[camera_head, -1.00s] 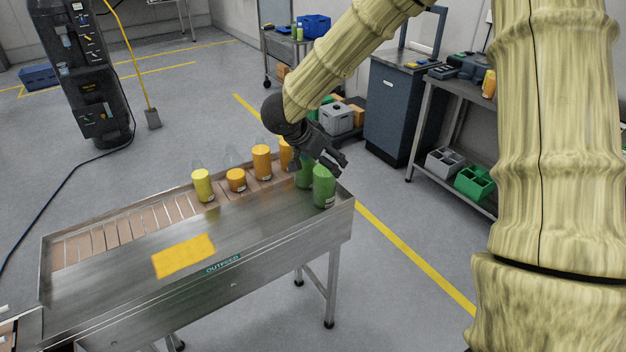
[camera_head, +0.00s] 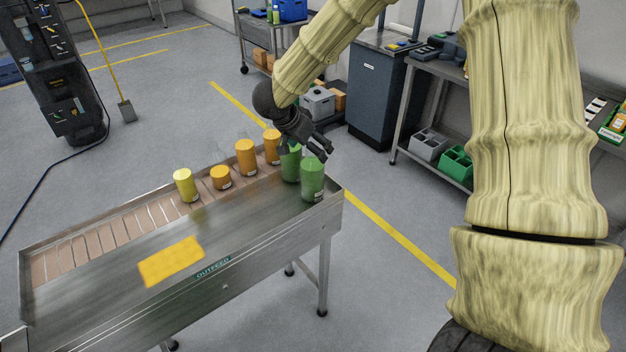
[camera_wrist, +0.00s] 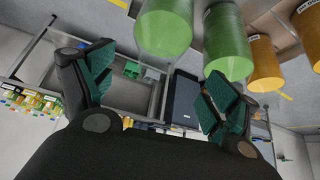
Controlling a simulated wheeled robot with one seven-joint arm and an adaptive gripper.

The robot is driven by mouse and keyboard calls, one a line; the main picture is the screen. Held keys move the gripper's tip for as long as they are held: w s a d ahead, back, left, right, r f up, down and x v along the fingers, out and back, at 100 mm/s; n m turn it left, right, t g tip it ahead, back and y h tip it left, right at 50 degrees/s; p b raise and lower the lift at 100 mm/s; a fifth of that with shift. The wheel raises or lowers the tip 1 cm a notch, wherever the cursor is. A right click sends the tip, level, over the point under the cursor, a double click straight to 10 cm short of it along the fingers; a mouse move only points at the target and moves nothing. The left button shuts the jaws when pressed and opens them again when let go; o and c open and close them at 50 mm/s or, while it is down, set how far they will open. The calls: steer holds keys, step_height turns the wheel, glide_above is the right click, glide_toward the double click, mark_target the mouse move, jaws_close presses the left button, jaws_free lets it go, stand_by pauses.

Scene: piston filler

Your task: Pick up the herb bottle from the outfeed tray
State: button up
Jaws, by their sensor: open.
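Two green herb bottles stand upright at the right end of the metal outfeed tray (camera_head: 236,240): a front one (camera_head: 313,180) and one (camera_head: 290,165) just behind it to the left. My gripper (camera_head: 322,150) is at the tray's right end, just above and behind the green bottles, its fingers pointing right and down. In the wrist view the gripper (camera_wrist: 155,95) is open with nothing between its teal-padded fingers. Two green bottles show there above the fingers, one upper left (camera_wrist: 163,30) and one (camera_wrist: 228,45) over the right finger.
Two orange bottles (camera_head: 246,157) (camera_head: 272,146), a short orange jar (camera_head: 221,177) and a yellow bottle (camera_head: 185,185) stand in a row left of the green ones. A yellow pad (camera_head: 171,262) marks the tray's front. A dark cabinet (camera_head: 376,95) and a bench with bins (camera_head: 455,165) stand behind.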

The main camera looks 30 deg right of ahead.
steer(key=shift+s+d+f, duration=0.15)
steer(key=shift+d+f, duration=0.05)
steer(key=shift+f, duration=0.1)
steer(key=x, duration=0.2)
steer(key=p+x, duration=0.1)
steer(key=x, duration=0.1)
steer(key=shift+s+f, duration=0.15)
steer(key=shift+a, duration=0.1)
steer(key=shift+c, duration=0.3)
steer(key=c, duration=0.4)
jaws_close()
